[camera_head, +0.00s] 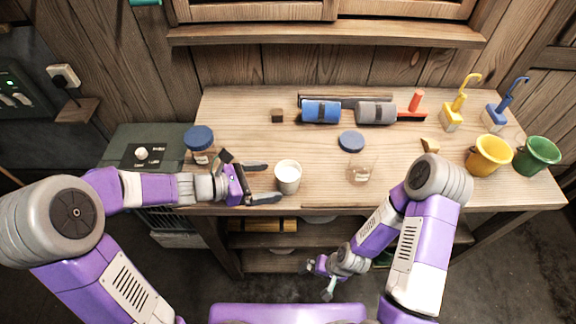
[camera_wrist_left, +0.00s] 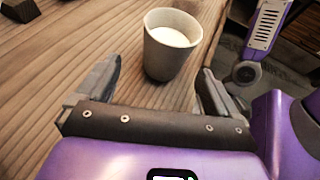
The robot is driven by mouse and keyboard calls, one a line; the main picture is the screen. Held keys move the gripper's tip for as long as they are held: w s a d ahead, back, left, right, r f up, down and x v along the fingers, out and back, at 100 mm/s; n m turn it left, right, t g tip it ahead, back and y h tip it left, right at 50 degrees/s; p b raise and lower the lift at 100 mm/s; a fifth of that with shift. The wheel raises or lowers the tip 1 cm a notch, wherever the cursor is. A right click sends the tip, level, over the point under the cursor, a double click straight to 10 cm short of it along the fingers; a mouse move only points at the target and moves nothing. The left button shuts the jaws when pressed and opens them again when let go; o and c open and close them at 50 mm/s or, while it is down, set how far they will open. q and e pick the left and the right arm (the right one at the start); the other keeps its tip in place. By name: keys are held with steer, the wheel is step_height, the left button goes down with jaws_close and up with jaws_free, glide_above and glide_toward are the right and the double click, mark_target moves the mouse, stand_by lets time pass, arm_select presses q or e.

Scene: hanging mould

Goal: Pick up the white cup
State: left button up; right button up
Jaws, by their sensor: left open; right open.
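The white cup (camera_head: 288,178) stands upright on the wooden table near its front edge, with something white inside. My left gripper (camera_head: 266,182) is open just left of the cup, its fingers pointing at it. In the left wrist view the cup (camera_wrist_left: 170,45) is ahead of the open fingers (camera_wrist_left: 157,85), and they do not appear to hold it. My right gripper (camera_head: 322,278) hangs low in front of the table, away from the cup; its fingers are small in view.
A jar with a blue lid (camera_head: 200,143) stands left of my left gripper. Blue (camera_head: 321,111) and grey (camera_head: 375,112) rollers are behind. Yellow (camera_head: 488,155) and green (camera_head: 537,155) buckets stand far right.

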mark_target(288, 179)
arm_select(q)
steer(key=x, duration=0.2)
steer(key=b+x, duration=0.1)
steer(key=x, duration=0.1)
steer(key=b+x, duration=0.1)
steer(key=x, duration=0.1)
steer(key=shift+s+d+r, duration=0.15)
steer(key=shift+d, duration=0.35)
steer(key=c, duration=1.1)
